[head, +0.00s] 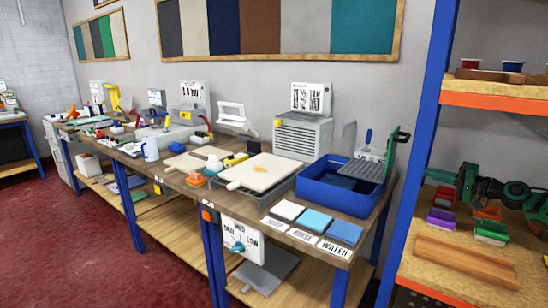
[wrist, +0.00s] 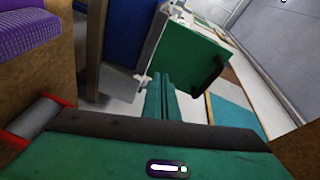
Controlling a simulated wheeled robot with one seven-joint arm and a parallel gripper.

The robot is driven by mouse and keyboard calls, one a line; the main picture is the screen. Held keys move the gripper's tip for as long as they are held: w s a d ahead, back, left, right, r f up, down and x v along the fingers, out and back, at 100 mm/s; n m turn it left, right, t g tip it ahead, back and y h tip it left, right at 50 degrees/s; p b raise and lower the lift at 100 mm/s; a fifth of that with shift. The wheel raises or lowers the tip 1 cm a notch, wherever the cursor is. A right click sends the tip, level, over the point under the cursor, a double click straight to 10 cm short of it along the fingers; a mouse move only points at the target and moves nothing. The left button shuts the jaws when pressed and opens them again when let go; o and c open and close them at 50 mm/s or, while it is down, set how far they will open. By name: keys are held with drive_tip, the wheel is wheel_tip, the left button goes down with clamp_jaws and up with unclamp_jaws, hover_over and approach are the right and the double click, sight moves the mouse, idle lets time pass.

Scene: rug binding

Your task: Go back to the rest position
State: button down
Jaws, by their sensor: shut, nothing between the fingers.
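My gripper (head: 432,175) shows at the right of the head view, in front of the shelf unit and pointing left. Its two green fingers lie side by side, shut and empty, in the wrist view (wrist: 160,77). It is apart from the things on the bench, and I cannot tell its exact distance from the shelf. Part of my arm runs off the right edge of the head view.
The shelf unit's blue post (head: 422,120) and orange-edged upper board (head: 495,103) are close to my gripper. Colored blocks (head: 491,231) sit below it. A blue tub (head: 338,186) stands on the bench (head: 262,207) to the left. Red floor (head: 70,235) is clear.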

drive_tip(key=s+a+f+n+g+h, duration=0.3)
drive_tip(key=s+a+f+g+h, duration=0.3)
drive_tip(key=s+a, duration=0.45)
drive_tip(key=s+a+m+g+h, duration=0.1)
drive_tip(key=s+g, duration=0.3)
drive_tip(key=s, duration=1.9)
drive_tip(key=s+a+r+m+g+h, duration=0.1)
drive_tip(key=s+a+g+h, duration=0.2)
drive_tip(key=s, duration=1.9)
drive_tip(key=shift+s+g, duration=0.35)
drive_tip(key=shift+g, duration=0.05)
drive_tip(key=shift+r, duration=0.1)
drive_tip(key=shift+w+f+h, duration=0.25)
drive_tip(key=shift+w+h, duration=0.05)
drive_tip(key=shift+w, duration=0.35)
